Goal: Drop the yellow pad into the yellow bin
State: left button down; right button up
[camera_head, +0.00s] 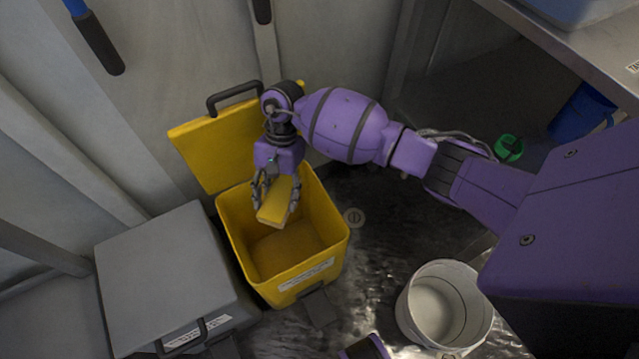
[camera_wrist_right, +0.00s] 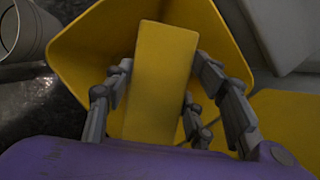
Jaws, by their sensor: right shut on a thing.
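The yellow pad (camera_head: 275,203) is a flat oblong block. My right gripper (camera_head: 272,200) is shut on it and holds it over the mouth of the yellow bin (camera_head: 318,275). The bin's lid (camera_head: 205,150) stands open, tilted back toward the wall. In the right wrist view the pad (camera_wrist_right: 160,75) sits between the fingers (camera_wrist_right: 155,95), with the bin's inner wall (camera_wrist_right: 98,42) around and below it. The bin floor that shows in the head view looks empty. My left gripper is not in view.
A grey bin (camera_head: 160,270) with its lid closed stands just left of the yellow bin. A white bucket (camera_head: 402,310) stands to the right on the dark floor. A green ring-like item (camera_head: 508,148) and a blue container (camera_head: 580,110) are under the bench (camera_head: 590,50) at the upper right.

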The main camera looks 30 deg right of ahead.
jog(key=shift+w+r, duration=0.1)
jog(key=shift+w, duration=0.05)
jog(key=o, duration=1.1)
jog(key=shift+r, duration=0.15)
notch_tip(320, 180, up, 10)
jog(key=shift+f, duration=0.2)
